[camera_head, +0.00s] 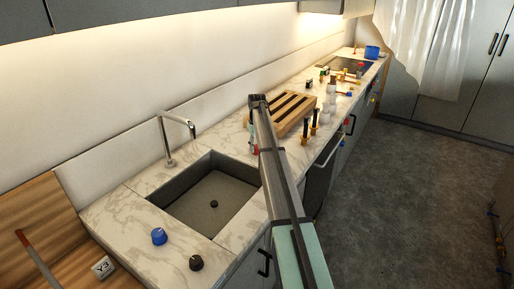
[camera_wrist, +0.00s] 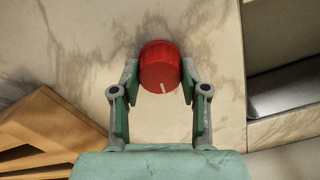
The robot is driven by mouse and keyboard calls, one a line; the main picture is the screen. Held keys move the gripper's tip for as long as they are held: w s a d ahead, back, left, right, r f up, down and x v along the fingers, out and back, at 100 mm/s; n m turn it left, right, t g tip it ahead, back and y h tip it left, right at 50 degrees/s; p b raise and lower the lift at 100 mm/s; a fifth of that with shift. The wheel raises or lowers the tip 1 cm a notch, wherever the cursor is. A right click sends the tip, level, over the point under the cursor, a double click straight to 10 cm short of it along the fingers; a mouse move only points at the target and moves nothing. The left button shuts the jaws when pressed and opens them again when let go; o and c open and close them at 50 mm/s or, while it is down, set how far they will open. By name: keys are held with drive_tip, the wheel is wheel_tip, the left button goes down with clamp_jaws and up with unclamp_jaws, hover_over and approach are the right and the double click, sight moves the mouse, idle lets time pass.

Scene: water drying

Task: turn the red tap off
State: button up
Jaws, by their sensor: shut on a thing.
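The red tap (camera_wrist: 160,62) is a round red knob with a white mark on its face, set on the marble counter. In the wrist view my gripper (camera_wrist: 160,74) has a finger on each side of the knob, shut on it. The white mark points down and slightly right in that view. In the head view a bit of red (camera_head: 255,150) shows beside my arm, between the sink and the wooden rack. My arm hides most of the gripper there.
The sink (camera_head: 213,200) lies left of my arm, with a faucet (camera_head: 168,140) behind it. A blue knob (camera_head: 158,236) and a black knob (camera_head: 196,262) stand in front of the sink. A slatted wooden rack (camera_head: 285,110) stands close on the right, with bottles beyond.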

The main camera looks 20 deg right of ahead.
drive_tip(key=shift+n, duration=1)
drive_tip(key=o, duration=1.1)
drive_tip(key=shift+o, duration=0.2)
wheel_tip(320, 180, up, 12)
